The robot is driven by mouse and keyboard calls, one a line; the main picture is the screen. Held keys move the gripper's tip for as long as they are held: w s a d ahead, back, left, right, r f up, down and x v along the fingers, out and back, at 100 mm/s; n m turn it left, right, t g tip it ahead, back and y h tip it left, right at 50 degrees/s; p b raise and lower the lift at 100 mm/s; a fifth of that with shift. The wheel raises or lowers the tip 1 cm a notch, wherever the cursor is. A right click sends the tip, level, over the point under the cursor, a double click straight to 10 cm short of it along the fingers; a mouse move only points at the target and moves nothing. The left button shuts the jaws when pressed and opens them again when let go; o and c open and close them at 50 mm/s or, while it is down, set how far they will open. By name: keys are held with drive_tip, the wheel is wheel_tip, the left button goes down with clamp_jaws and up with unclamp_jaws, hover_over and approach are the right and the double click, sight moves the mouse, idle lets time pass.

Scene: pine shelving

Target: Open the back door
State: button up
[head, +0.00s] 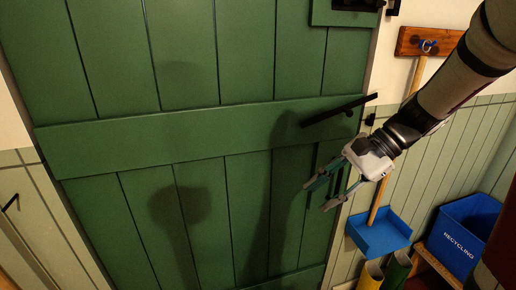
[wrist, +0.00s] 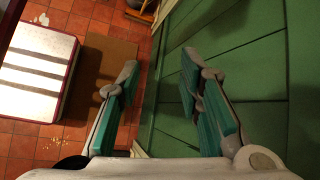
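The back door (head: 130,60) is green and planked and fills most of the head view. It looks shut. A long black lever handle (head: 338,110) sticks out near its right edge. My gripper (head: 322,197) is below the handle, near the door's right edge, apart from the handle. Its teal-padded fingers are spread with nothing between them. In the wrist view my gripper (wrist: 160,88) also shows open, with the green door (wrist: 240,60) behind the right finger. The handle does not show clearly in the wrist view.
A blue dustpan (head: 378,234) with a long wooden handle hangs on the right wall. A blue recycling bin (head: 464,235) stands beyond it. In the wrist view, a brown mat (wrist: 105,62) and a pale-topped, dark-rimmed object (wrist: 38,65) are on red floor tiles.

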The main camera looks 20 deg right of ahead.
drive_tip(key=w+d+f+m+t+y+b, duration=0.1)
drive_tip(key=w+d+f+m+t+y, duration=0.1)
drive_tip(key=w+d+f+m+t, duration=0.3)
drive_tip(key=w+d+f+m+t+y+b, duration=0.1)
drive_tip(key=w+d+f+m+b, duration=0.15)
drive_tip(key=d, duration=0.45)
drive_tip(key=m+t+b, duration=0.1)
drive_tip(key=m+t, duration=0.6)
approach(340, 176)
drive_tip(key=shift+h, duration=0.4)
drive_tip(key=b+x, duration=0.1)
drive_tip(key=x, duration=0.9)
drive_tip(key=shift+w+f+b, duration=0.1)
drive_tip(key=shift+w+b, duration=0.1)
drive_tip(key=shift+b, duration=0.15)
clamp_jaws()
drive_tip(key=shift+d, duration=0.1)
